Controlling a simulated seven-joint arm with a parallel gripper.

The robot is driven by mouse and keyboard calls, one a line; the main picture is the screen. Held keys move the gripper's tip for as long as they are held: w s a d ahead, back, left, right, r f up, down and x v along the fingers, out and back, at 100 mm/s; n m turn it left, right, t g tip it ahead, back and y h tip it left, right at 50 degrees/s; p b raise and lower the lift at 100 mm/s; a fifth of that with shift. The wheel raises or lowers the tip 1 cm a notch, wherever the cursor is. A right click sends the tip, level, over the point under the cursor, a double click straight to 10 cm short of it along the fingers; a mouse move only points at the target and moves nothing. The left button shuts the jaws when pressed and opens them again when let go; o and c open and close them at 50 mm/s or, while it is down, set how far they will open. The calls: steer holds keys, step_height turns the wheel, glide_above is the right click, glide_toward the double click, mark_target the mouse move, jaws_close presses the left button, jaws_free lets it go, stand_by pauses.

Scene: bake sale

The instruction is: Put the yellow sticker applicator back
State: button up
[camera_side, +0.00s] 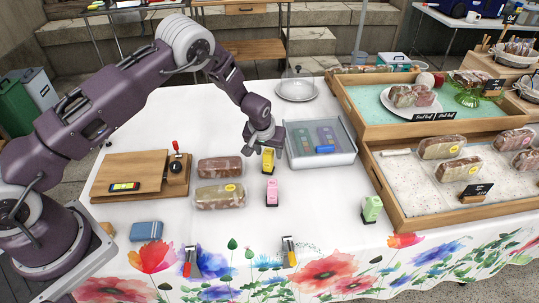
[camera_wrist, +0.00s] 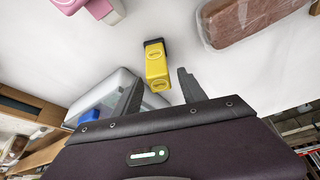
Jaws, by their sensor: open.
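The yellow sticker applicator (camera_side: 268,160) stands on the white tablecloth, left of the clear bin. In the wrist view it (camera_wrist: 157,66) shows just ahead of my fingertips, roughly between them. My gripper (camera_side: 264,146) is open and close to the applicator; in the wrist view its fingers (camera_wrist: 160,80) are apart with nothing clamped. A pink applicator (camera_side: 272,192) stands nearer the front, and a green one (camera_side: 371,208) stands at the right near the wooden trays. Whether a finger touches the yellow applicator I cannot tell.
The clear bin (camera_side: 322,163) with flat coloured items stands right beside my gripper. Two wrapped loaves (camera_side: 220,196) lie to the left, beyond them a wooden board (camera_side: 116,168). Wooden display trays (camera_side: 448,217) fill the right side. The front middle cloth is mostly clear.

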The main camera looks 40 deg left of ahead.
steer(key=v, duration=0.9)
steer(key=s+r+h, duration=0.1)
steer(key=s+r, duration=0.3)
steer(key=r, duration=0.3)
steer(key=s+r+m, duration=0.1)
steer(key=s+r, duration=0.3)
steer(key=r, duration=0.3)
steer(key=s+r+h, duration=0.1)
steer(key=s+r, duration=0.2)
steer(key=r, duration=0.3)
steer(key=s+r+m, duration=0.1)
steer(key=s+r, duration=0.2)
steer(key=s, duration=1)
steer(key=s+r+m+t, duration=0.1)
steer(key=s+r+m, duration=0.1)
steer(key=s, duration=1.1)
steer(key=shift+s+d+r+m, duration=0.2)
steer(key=shift+d+r+m, duration=0.1)
steer(key=shift+r, duration=0.4)
